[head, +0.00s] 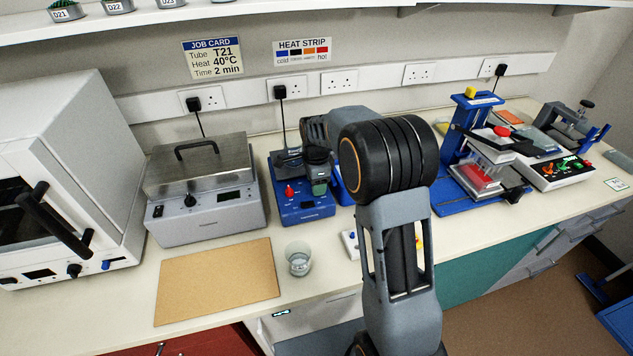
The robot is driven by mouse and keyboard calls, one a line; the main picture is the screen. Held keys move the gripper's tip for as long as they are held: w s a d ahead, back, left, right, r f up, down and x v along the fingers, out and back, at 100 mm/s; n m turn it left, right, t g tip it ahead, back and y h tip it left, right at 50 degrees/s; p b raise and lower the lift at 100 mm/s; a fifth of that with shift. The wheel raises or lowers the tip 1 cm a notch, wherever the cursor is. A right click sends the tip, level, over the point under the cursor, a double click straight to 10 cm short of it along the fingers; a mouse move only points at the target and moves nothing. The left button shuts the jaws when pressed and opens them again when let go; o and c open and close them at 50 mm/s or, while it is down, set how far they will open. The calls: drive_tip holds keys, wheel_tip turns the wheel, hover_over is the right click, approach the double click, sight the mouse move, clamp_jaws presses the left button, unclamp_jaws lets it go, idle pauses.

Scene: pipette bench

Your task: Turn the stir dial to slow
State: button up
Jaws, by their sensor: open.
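A blue bench unit (306,213) with a red knob (289,191) and a small display stands right of the grey bath. The knob may be the stir dial, but its marks are too small to read. My arm reaches over the bench from the front, and its wrist is just above and behind this unit. My gripper (289,159) appears as dark parts above the red knob, apart from it. It is open and partly hidden, and it blends with the dark top of the unit. I see nothing held in it.
A grey lidded bath (205,211) and a white oven (62,160) stand left. A tan board (217,281) and a glass beaker (299,259) lie in front. A blue press (467,190) and a white control box (557,171) stand right. My elbow hides the middle bench.

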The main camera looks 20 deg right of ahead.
drive_tip(key=shift+r, duration=0.1)
wheel_tip(320, 180, up, 14)
drive_tip(key=shift+b, duration=0.4)
drive_tip(key=shift+f, duration=0.2)
